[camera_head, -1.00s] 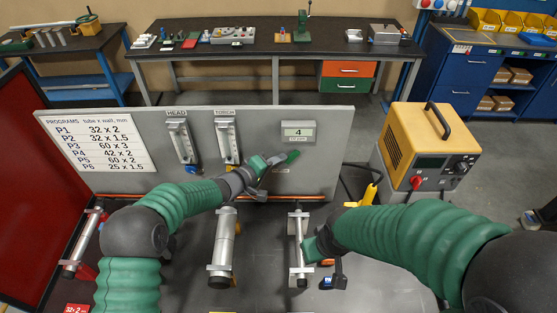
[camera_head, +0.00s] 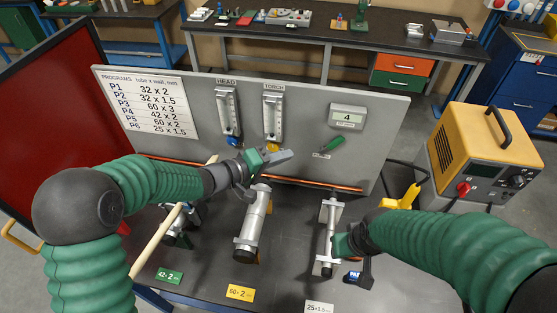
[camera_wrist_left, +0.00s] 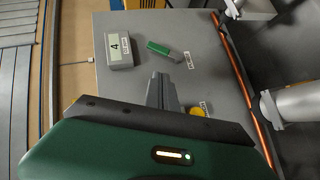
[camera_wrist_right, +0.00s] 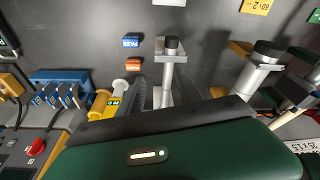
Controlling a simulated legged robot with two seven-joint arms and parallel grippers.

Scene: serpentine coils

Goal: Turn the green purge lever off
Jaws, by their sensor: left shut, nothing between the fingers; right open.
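The green purge lever (camera_head: 333,143) is on the grey panel, below the small display reading 4. It slants up to the right in the head view, and it also shows in the left wrist view (camera_wrist_left: 164,50) above the fingertips. My left gripper (camera_head: 287,156) is shut and empty, in front of the panel left of the lever, with a visible gap in the head view. Its fingers show in the left wrist view (camera_wrist_left: 161,83). My right gripper (camera_head: 340,245) is open, low beside the right-hand tube stand (camera_head: 328,235); whether it touches the stand is unclear.
The display (camera_head: 347,117) sits above the lever. The TORCH flowmeter (camera_head: 273,118) and HEAD flowmeter (camera_head: 228,113) are on the panel to the left. A copper-coloured rail runs along the panel's foot. A yellow power unit (camera_head: 485,150) stands to the right.

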